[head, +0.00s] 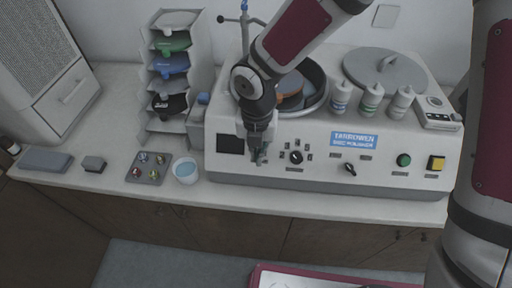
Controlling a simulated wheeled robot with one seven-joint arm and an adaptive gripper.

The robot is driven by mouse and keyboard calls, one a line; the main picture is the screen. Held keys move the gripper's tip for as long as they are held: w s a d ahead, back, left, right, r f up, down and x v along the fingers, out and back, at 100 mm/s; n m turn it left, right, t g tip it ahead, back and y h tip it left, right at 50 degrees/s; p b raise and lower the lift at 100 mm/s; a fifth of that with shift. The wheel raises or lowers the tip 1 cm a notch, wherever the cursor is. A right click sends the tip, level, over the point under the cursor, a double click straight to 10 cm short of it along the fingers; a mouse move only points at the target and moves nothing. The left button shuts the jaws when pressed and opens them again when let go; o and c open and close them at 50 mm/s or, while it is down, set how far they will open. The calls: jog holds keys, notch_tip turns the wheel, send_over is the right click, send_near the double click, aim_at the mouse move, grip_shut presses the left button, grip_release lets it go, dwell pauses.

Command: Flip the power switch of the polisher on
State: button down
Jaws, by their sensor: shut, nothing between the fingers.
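The polisher (310,179) is a white benchtop machine with a blue label (354,140) on its sloped front panel. My gripper (257,160) is shut and empty, pointing down at the panel between the display and the dial. A small greenish part shows beside the fingertips; I cannot tell whether it is the power switch, its position, or whether the fingers touch it. The gripper hides part of this area.
Several bottles (371,99) and a round grey lid (384,68) sit on top of the polisher. A cup of blue liquid (186,171) and a tray of samples (148,168) stand on the counter at left, by a rack (151,125) of colored pads. A pink-edged tray (258,275) lies in front.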

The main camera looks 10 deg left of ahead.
jog(key=shift+w+f, duration=0.45)
jog(key=shift+w, duration=0.05)
jog(key=shift+w+f+b, duration=0.3)
jog(key=shift+f+b, duration=0.2)
jog(key=shift+s+r, duration=0.1)
jog(key=shift+r, duration=0.1)
jog(key=shift+r+p, duration=0.55)
jog(key=shift+r, duration=0.2)
jog(key=shift+s+a, duration=0.1)
